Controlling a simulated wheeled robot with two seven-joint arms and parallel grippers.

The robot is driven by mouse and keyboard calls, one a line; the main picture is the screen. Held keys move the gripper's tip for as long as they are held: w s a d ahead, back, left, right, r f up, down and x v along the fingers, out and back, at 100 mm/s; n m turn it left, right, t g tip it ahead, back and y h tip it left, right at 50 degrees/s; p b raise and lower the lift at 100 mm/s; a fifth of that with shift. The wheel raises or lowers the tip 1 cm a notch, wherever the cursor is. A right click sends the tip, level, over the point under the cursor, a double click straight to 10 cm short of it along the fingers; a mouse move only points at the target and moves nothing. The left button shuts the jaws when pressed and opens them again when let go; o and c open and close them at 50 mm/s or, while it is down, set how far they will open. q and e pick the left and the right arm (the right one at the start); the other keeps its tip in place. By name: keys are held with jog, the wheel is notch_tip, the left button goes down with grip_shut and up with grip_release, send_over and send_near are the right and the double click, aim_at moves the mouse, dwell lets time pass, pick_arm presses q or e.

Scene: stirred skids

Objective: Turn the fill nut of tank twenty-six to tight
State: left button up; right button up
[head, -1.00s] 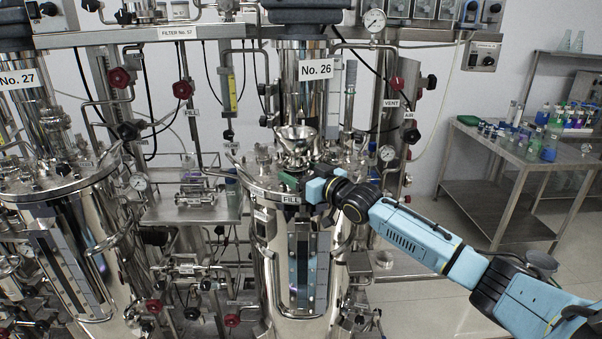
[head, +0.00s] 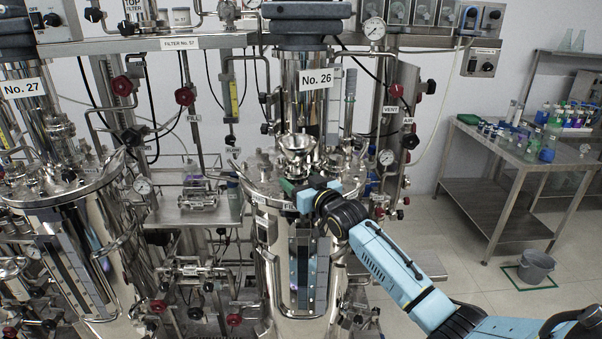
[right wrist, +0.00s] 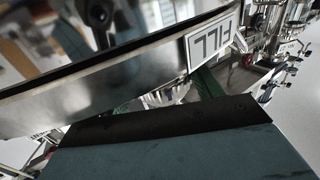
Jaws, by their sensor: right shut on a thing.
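Tank twenty-six (head: 268,245) is a shiny steel vessel in the middle of the head view, with a "No. 26" sign (head: 316,78) above it. A steel funnel (head: 298,145) stands on its lid. My right gripper (head: 293,188) is at the front rim of the lid, just below the funnel, by the FILL label. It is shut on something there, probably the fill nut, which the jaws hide. In the right wrist view the FILL label (right wrist: 212,42) appears upside down on a steel rim, beyond a dark gripper edge. The nut cannot be made out there. My left gripper is not in view.
Tank twenty-seven (head: 75,220) stands at the left. Pipes and red-knobbed valves (head: 184,96) crowd around both tanks. A steel table (head: 520,160) with bottles stands at the right. A grey bucket (head: 536,266) is on the floor, with open floor around it.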

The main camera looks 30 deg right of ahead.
jog(key=h, duration=0.1)
jog(key=m+h+p, duration=0.1)
jog(key=shift+a+m+h, duration=0.2)
jog(key=shift+m+h, duration=0.1)
jog(key=shift+a+m+g+h, duration=0.1)
jog(key=shift+m+g+h, duration=0.2)
jog(key=shift+m+h, duration=0.45)
jog(key=shift+h, duration=0.55)
jog(key=shift+m+g+h, duration=0.4)
jog(key=shift+m+h, duration=0.05)
jog(key=shift+h, duration=0.05)
jog(key=o, duration=1)
